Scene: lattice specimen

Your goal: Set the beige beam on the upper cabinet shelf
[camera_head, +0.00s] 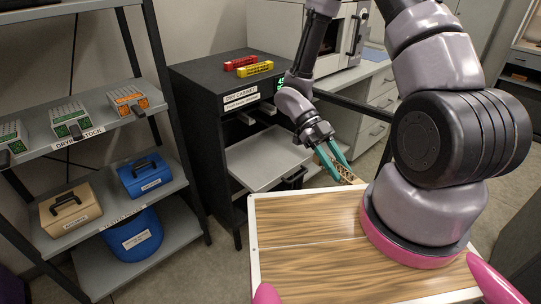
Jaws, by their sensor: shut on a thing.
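My gripper (334,164) has teal fingers that are shut on the beige beam (346,174), a small lattice-like piece. It holds the beam in the air near the far edge of the wood-topped surface. The dark dry cabinet (203,103) stands beyond and to the left, with its front open. A grey shelf (265,157) sticks out of the cabinet and looks bare. Smaller grey pieces show in the opening above that shelf, but I cannot tell what they are. My gripper and the beam are to the right of the shelf, apart from it.
Red (241,62) and yellow (255,69) bars lie on the cabinet top. A rack at left holds labelled boxes, a blue case (145,175), a tan case (70,208) and a blue tub (132,235). A counter with drawers (380,100) stands behind my arm.

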